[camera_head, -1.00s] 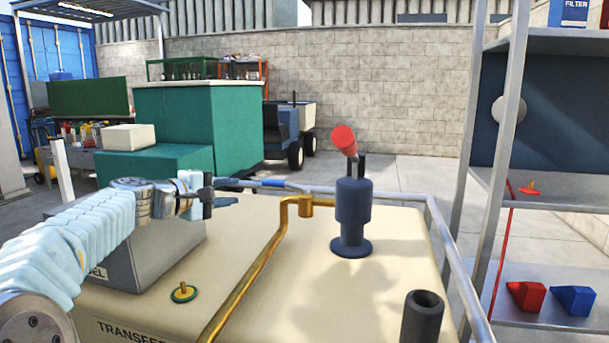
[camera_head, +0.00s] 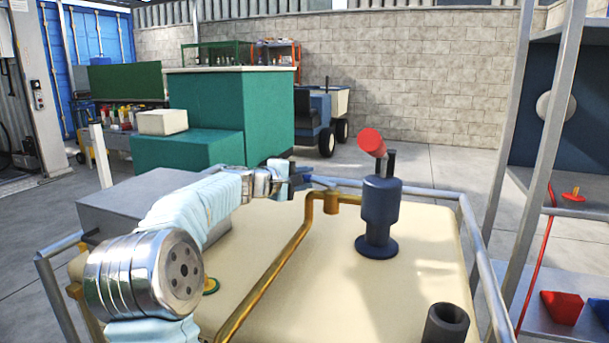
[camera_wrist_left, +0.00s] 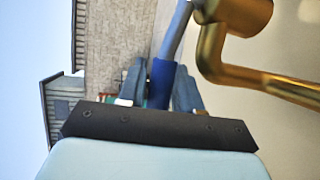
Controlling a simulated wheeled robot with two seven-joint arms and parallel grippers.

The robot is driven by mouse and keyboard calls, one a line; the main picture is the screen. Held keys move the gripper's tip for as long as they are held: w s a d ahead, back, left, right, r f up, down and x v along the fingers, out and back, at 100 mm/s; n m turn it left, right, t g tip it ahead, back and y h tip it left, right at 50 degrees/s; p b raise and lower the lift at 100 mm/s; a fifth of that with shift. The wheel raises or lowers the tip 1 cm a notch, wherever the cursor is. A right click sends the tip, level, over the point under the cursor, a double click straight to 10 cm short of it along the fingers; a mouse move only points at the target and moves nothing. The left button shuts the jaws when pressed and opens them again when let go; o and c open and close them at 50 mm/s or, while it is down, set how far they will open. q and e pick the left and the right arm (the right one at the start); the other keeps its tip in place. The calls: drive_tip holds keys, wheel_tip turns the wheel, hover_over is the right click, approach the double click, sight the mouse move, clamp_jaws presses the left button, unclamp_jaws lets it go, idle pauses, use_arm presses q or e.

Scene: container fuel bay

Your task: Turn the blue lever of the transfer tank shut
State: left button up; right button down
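The beige transfer tank (camera_head: 340,290) fills the foreground, with a brass pipe (camera_head: 275,272) running over its top. The blue lever (camera_head: 320,181) sits at the far end of the pipe by the brass valve body (camera_head: 331,203). In the left wrist view its blue grip (camera_wrist_left: 161,82) lies between my left gripper's two fingers, its metal stem running up to the brass fitting (camera_wrist_left: 235,14). My left gripper (camera_head: 303,177) is at the lever, its fingers straddling the grip. A narrow gap shows beside the left finger, so it looks open. My right gripper is out of view.
A dark blue pump (camera_head: 380,212) with a red handle stands right of the pipe. A dark tube (camera_head: 446,323) rises at the front right. A grey rail (camera_head: 482,255) edges the tank, with a shelf rack (camera_head: 545,120) beyond. A grey box (camera_head: 125,205) sits at left.

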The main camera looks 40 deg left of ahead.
use_arm(q)
drive_tip(key=shift+w, duration=0.2)
drive_tip(key=shift+c, duration=0.2)
drive_tip(key=shift+f, duration=0.1)
clamp_jaws()
